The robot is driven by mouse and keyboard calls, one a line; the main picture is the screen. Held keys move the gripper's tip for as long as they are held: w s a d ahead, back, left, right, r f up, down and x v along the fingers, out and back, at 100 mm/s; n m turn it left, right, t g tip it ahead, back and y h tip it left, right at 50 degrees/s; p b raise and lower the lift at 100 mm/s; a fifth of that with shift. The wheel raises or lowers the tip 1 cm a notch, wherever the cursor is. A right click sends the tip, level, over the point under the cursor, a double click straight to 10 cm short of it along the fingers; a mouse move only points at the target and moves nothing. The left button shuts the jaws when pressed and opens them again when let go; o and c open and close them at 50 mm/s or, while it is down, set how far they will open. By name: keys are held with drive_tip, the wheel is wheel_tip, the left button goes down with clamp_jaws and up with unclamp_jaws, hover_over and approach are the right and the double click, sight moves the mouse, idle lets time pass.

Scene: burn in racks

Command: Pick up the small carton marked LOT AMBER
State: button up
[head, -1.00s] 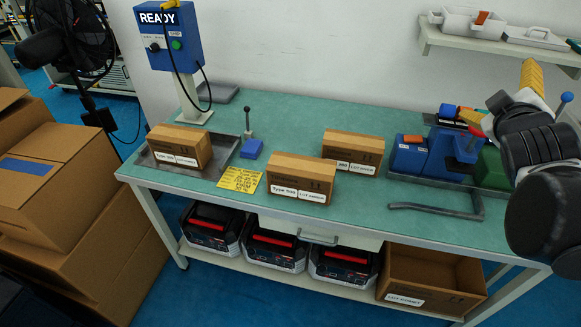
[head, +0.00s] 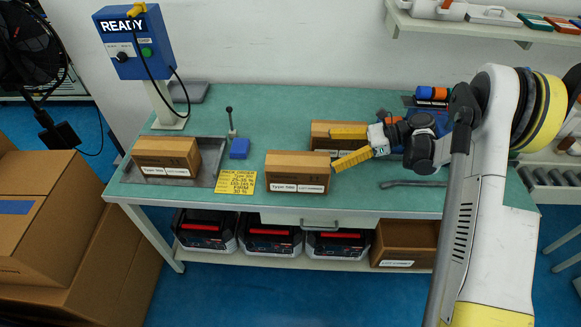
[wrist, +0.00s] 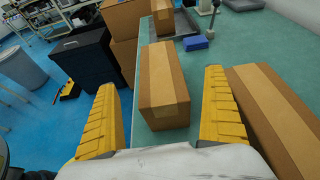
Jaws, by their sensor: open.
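Three brown cartons with white labels are on the green bench; their lot words are too small to read surely. The front middle carton (head: 297,164), marked Type 300, stands near the front edge. The back carton (head: 322,129) is partly hidden by my gripper (head: 340,146). The left carton (head: 166,152) sits in a grey tray. My gripper is open and empty, its yellow fingers pointing left, just right of the front middle carton. In the wrist view that carton (wrist: 163,85) shows between and beyond the fingers, with the back carton (wrist: 280,105) beside the right finger.
The grey tray (head: 203,178) and a yellow notice (head: 236,182) lie left of the front middle carton. A blue READY box (head: 135,45) stands at the back left. A blue block (head: 239,149) and an upright lever (head: 230,122) are nearby. A lower shelf holds an open box (head: 404,241).

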sight(299, 161)
drive_tip(key=x, duration=0.2)
drive_tip(key=b+x, duration=0.1)
drive_tip(key=x, duration=0.2)
drive_tip(key=shift+a+f, duration=0.2)
drive_tip(key=shift+f, duration=0.1)
drive_tip(key=b+x, duration=0.1)
drive_tip(key=x, duration=0.1)
drive_tip(key=f+b+x, duration=0.1)
drive_tip(key=x, duration=0.1)
drive_tip(key=shift+s, duration=0.1)
drive_tip(key=shift+a, duration=0.4)
drive_tip(key=c, duration=1.4)
